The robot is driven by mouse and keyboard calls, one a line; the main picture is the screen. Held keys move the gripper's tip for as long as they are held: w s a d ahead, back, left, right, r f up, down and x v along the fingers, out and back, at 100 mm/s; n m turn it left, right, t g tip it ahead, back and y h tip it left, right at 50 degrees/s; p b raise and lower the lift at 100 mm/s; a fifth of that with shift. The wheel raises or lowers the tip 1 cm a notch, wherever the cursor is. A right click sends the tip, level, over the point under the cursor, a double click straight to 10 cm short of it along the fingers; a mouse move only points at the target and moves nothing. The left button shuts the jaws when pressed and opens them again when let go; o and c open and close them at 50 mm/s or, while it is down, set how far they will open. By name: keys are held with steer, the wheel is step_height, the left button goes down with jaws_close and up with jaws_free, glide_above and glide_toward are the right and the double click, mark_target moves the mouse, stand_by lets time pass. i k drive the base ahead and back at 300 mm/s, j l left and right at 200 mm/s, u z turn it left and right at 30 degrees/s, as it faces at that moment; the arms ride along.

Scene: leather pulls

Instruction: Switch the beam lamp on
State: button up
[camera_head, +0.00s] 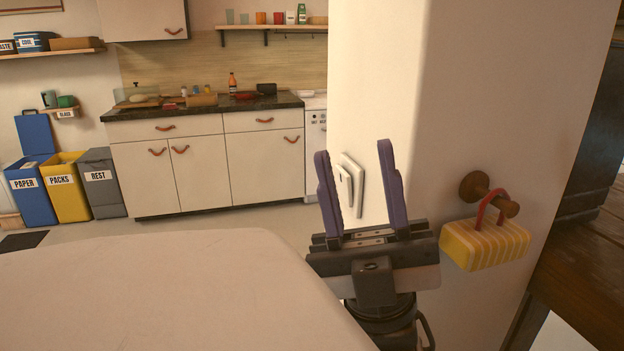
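A white rocker switch (346,184) is mounted on the left face of the white pillar, at the middle right of the head view. My gripper (354,150) is in front of it, with its two purple fingers pointing up and spread apart. The fingers are open and empty. The switch plate shows in the gap between the fingers, and the left finger covers part of its left side. I cannot tell whether the fingers touch it. The beam lamp itself is not recognisable in this view.
A wooden peg (489,194) on the pillar holds a yellow striped block (485,243) by a red loop, right of my gripper. A pale rounded surface (170,295) fills the lower left. Bins, including a yellow one (65,190), and cabinets (205,165) stand far back.

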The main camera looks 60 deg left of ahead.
mark_target(344, 189)
steer(key=u, duration=1.55)
steer(key=k+j, duration=0.15)
steer(key=j, duration=0.15)
steer(key=z, duration=0.05)
